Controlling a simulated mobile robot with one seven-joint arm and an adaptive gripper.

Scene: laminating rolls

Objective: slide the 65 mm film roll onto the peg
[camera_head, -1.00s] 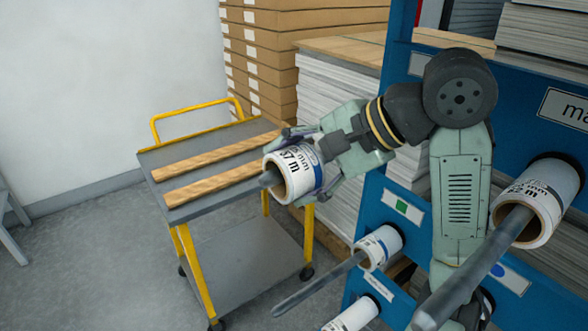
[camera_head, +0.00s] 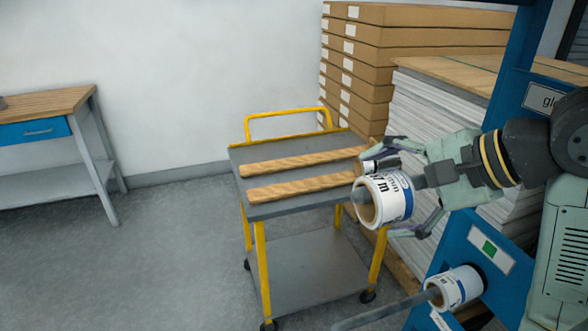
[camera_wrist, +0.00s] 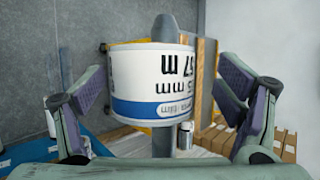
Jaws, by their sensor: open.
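A white film roll (camera_head: 385,198) with a blue band sits around a grey peg (camera_head: 357,194), whose tip sticks out of the roll's near end. In the wrist view the roll (camera_wrist: 155,82) reads "57 m" and a partly hidden "5 mm"; the peg (camera_wrist: 165,28) shows above and below it. My gripper (camera_head: 386,200) is open around the roll. In the wrist view its fingers (camera_wrist: 157,82) stand to either side, with gaps between them and the roll. The peg's root is hidden by my gripper and arm.
A lower roll (camera_head: 458,288) sits on another peg of the blue rack (camera_head: 452,250). A grey and yellow cart (camera_head: 262,208) with two wooden slats stands behind. Stacked boxes (camera_head: 400,55) are at the back, a workbench (camera_head: 45,105) at the left. Floor between bench and cart is clear.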

